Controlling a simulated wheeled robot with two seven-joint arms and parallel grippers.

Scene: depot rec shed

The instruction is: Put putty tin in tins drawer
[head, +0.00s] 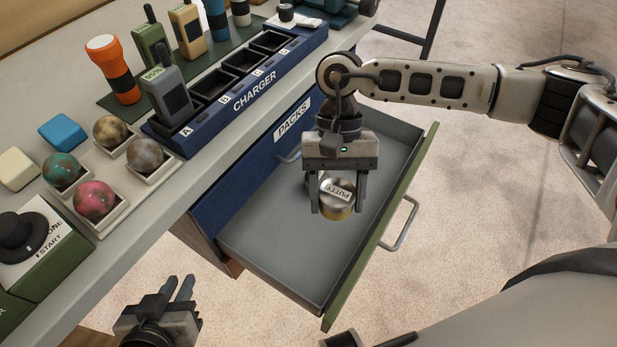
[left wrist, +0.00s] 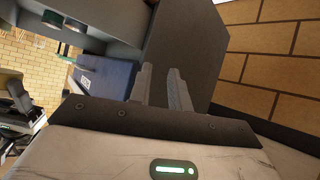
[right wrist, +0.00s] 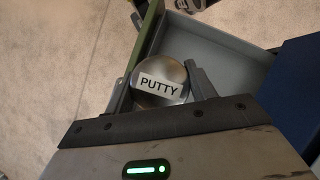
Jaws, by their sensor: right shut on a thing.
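The putty tin (head: 337,198) is a round metal tin with a white PUTTY label on top. My right gripper (head: 338,200) is shut on it, with one finger on each side, and holds it over the open drawer. The tin also shows between the fingers in the right wrist view (right wrist: 160,82). The open drawer (head: 285,240) has a grey, empty-looking inside and a green front with a handle; no label on it shows. My left gripper (head: 181,284) is empty, its fingers a little apart, low beside the bench, left of the drawer.
A shut blue drawer marked PACKS (head: 292,122) sits above the open one. Floor beyond the drawer is clear.

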